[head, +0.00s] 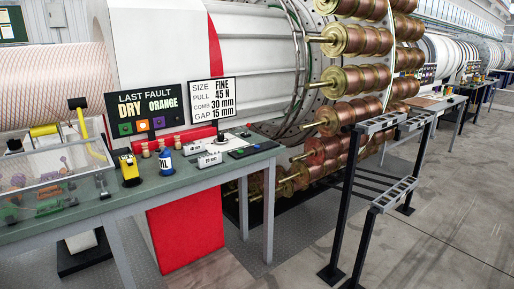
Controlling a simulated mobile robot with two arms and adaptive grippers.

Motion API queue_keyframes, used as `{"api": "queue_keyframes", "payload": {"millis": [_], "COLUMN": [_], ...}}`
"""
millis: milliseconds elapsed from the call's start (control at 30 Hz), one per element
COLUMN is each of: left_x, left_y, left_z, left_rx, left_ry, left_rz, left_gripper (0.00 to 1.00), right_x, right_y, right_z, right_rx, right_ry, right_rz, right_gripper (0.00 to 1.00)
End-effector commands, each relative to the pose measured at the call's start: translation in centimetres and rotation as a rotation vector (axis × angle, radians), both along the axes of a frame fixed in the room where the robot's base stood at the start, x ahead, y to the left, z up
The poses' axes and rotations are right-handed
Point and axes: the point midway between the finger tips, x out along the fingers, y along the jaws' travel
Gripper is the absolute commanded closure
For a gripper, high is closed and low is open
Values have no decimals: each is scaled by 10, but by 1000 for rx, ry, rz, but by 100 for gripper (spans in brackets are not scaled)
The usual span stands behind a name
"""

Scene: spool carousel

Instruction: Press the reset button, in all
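I cannot single out a reset button at this size. A dark flat panel (251,151) with small coloured spots lies at the right end of the green-topped bench (180,186); I cannot tell whether any spot is the button. Beside it stand a black upright stick (220,136) and two small pale grey boxes, one at the back (192,150) and one in front (209,160). A black sign (146,109) reads "LAST FAULT DRY ORANGE". A second sign (212,100) reads size fine, pull 45 N, comb 30 mm, gap 15 mm. Neither of my grippers shows.
A blue oil bottle (165,161), a yellow tool (129,170) and a clear bin (52,184) of coloured parts stand on the bench. Copper spools (348,80) fill the carousel behind. A black-legged rack (345,200) stands at right. Floor at the lower right is clear.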

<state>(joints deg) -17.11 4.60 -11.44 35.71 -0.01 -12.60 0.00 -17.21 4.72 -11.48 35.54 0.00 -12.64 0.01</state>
Motion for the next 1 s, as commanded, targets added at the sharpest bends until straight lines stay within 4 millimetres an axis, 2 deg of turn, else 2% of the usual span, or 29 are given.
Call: {"api": "queue_keyframes", "payload": {"millis": [33, 300, 1000], "left_x": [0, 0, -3], "left_y": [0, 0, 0], "left_z": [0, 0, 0], "left_rx": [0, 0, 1], "left_ry": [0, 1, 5], "left_rz": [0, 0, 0], "left_gripper": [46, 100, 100], "right_x": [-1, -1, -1], "right_y": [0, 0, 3], "right_z": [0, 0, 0], "right_rx": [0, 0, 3], "right_ry": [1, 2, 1], "right_rz": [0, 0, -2], "right_gripper": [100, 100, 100]}}
